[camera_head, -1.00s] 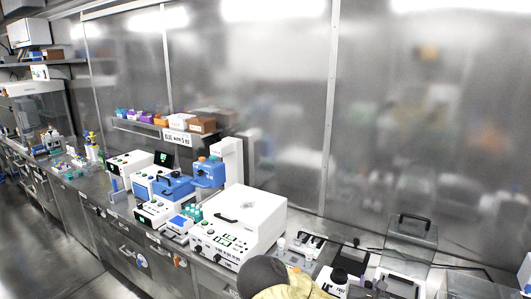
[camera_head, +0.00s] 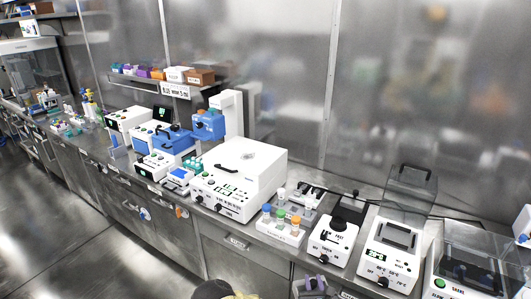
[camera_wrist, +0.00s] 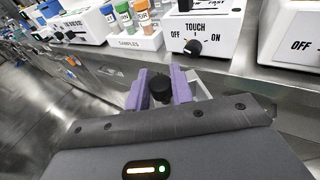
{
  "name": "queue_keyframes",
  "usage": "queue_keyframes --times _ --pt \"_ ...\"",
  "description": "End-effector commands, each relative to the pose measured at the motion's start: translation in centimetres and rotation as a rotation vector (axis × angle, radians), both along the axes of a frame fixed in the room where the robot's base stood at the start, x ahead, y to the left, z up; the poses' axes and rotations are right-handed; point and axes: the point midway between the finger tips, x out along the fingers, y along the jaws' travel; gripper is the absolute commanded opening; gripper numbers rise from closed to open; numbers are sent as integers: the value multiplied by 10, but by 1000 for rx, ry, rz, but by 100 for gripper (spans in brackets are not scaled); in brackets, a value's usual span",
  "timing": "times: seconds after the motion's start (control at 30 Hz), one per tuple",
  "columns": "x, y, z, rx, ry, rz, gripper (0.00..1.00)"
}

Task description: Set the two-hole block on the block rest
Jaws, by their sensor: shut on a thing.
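My gripper (camera_wrist: 160,90) has purple fingers shut on a dark piece with a round black knob (camera_wrist: 160,84), in front of the bench edge. I take this to be the two-hole block; its holes are hidden. A pale grey part shows just right of the fingers, and I cannot tell if it belongs to the held piece. I cannot make out the block rest for certain; a grey tray with black parts (camera_head: 312,192) lies behind the sample rack.
The sample rack (camera_head: 281,232) with colour-capped tubes stands left of the mixer marked TOUCH (camera_head: 333,243). Right of it are a white heater (camera_head: 388,262) and a clear-lidded shaker (camera_head: 470,260). A large white machine (camera_head: 240,180) stands left. The bench top is crowded.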

Motion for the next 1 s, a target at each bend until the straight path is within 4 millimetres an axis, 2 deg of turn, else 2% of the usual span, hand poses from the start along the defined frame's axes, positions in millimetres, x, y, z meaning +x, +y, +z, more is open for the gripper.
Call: queue_keyframes --times 0.03,0.2,0.73,1.0 --pt "0 0 -16 0 -3 0 0" --pt "1 0 -35 0 -3 -1 0" --pt "-1 0 -40 -1 -2 -1 0" --pt "-25 1 -73 -2 2 -1 0"
